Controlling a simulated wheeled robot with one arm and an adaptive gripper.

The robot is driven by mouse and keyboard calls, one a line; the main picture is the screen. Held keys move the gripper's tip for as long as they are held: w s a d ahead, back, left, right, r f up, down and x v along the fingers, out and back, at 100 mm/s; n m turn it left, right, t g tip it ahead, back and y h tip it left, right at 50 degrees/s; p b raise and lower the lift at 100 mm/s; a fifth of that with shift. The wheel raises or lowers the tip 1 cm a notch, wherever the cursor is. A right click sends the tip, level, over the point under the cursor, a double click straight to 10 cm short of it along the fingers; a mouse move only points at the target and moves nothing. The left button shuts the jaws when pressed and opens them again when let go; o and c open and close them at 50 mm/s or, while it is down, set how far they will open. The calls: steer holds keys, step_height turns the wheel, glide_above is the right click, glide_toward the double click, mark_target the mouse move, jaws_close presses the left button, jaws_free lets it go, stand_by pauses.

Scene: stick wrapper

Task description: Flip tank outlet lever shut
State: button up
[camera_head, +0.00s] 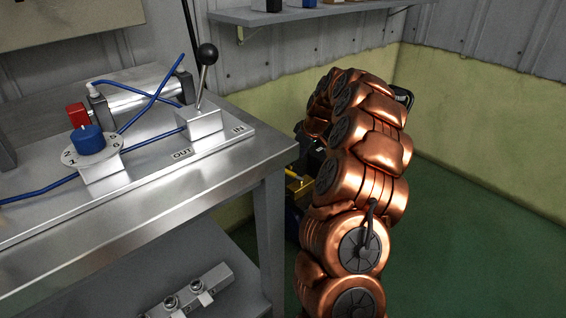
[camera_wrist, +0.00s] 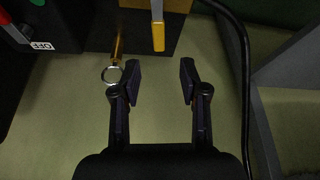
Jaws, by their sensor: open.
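A yellow-tipped lever (camera_wrist: 158,36) with a grey shank, which looks like the tank outlet lever, shows at the top of the wrist view against a dark block (camera_wrist: 180,30). My gripper (camera_wrist: 159,82) is open and empty. Its two fingers point toward the lever, with the tip lying beyond and roughly between them, apart from both. A brass rod with a metal ring (camera_wrist: 112,74) hangs close to the left finger. In the head view a yellow part (camera_head: 297,182) shows beside my copper arm; I cannot tell if it is the same lever. My gripper is hidden there.
A metal workbench (camera_head: 200,195) stands left of my arm, with a black-knobbed lever (camera_head: 206,60) and a blue dial knob (camera_head: 87,139) on top. A black cable (camera_wrist: 243,80) runs along the wrist view's right side. Green floor (camera_head: 480,225) is clear on the right.

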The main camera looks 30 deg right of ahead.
mark_target(289, 172)
steer(key=shift+b+x, duration=1.35)
steer(key=shift+x, duration=2.55)
steer(key=shift+d, duration=0.1)
steer(key=shift+c, duration=0.2)
jaws_close()
